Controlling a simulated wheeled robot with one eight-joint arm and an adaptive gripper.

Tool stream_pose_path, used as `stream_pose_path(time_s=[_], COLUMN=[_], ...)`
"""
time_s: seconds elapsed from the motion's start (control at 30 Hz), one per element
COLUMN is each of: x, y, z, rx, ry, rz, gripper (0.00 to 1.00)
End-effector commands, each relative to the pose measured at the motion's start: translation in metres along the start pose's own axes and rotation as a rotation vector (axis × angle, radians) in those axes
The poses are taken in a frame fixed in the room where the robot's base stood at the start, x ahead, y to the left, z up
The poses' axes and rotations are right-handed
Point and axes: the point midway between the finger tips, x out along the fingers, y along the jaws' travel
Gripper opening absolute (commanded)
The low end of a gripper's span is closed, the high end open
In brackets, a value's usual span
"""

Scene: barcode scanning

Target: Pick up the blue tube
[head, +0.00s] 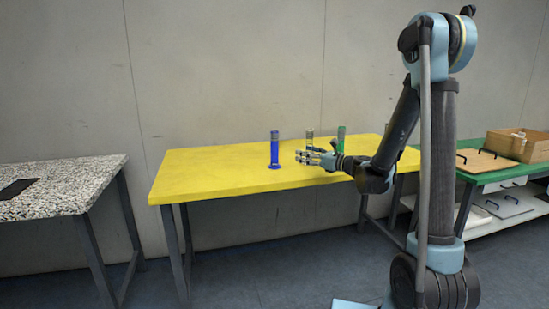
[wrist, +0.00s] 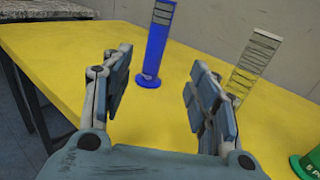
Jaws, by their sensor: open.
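The blue tube (head: 274,149) stands upright on its wider base on the yellow table (head: 215,173), to the left of my gripper in the head view. It shows in the wrist view (wrist: 155,47), beyond the fingertips and between the two fingers in the picture, with its top cut off. My gripper (head: 303,156) is open and empty above the table. In the wrist view its fingers (wrist: 158,75) are spread wide and do not touch the tube.
A pale tube (wrist: 250,65) stands right of the blue one, and a green tube (head: 341,137) farther right, partly behind my arm. The table's left part is clear.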

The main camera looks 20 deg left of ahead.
Motion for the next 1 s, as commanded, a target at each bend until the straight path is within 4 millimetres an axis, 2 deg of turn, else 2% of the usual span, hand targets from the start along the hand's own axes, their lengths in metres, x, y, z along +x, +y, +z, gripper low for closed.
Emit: stream_pose_path(time_s=[0.6,0.73,1.0], x=[0.101,0.114,0.127], y=[0.001,0.001,0.002], z=[0.001,0.001,0.002], rx=[0.002,0.002,0.001], ry=[-0.001,-0.001,-0.001], rz=[0.002,0.001,0.001], gripper=[0.54,0.54,0.54])
